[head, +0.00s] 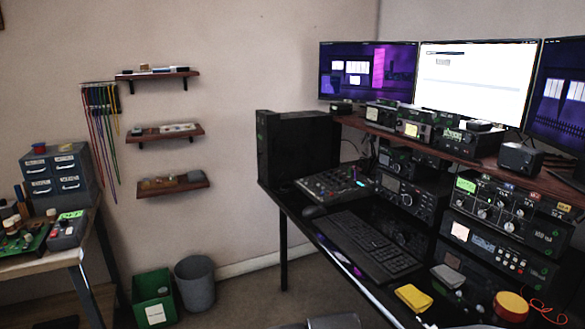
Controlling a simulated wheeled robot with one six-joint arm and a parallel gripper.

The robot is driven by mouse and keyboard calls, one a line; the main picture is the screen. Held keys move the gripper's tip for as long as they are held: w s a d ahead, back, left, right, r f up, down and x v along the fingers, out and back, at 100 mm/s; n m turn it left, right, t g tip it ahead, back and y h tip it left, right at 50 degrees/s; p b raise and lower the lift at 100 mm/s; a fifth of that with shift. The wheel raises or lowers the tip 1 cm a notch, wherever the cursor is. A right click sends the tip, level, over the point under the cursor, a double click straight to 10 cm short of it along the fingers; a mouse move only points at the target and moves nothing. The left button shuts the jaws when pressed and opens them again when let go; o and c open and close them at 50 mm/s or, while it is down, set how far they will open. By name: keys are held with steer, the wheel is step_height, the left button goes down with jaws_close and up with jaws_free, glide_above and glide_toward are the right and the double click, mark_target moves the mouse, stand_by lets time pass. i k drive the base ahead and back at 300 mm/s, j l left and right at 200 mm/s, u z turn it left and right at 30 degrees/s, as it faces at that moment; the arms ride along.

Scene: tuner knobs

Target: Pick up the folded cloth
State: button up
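A small yellow folded piece (413,297), which looks like the folded cloth, lies flat on the black desk near its front edge, at the lower right in the head view. A small grey flat piece (449,275) lies just behind it to the right; I cannot tell whether it is cloth too. My gripper is not in view.
A keyboard (370,246) lies left of the yellow piece, and a yellow-and-red round object (510,306) right of it. Stacked radios (500,240) stand behind. A green bin (153,297) and a grey bin (195,283) stand on the floor at left.

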mark_target(416, 300)
steer(key=k+l+u, duration=0.1)
steer(key=l+u, duration=0.15)
steer(key=j, duration=0.2)
steer(key=k+z, duration=0.1)
steer(key=z, duration=1.15)
steer(key=i+j, duration=0.55)
steer(key=i+j+z, duration=0.1)
steer(key=i+j, duration=0.45)
steer(key=j, duration=0.25)
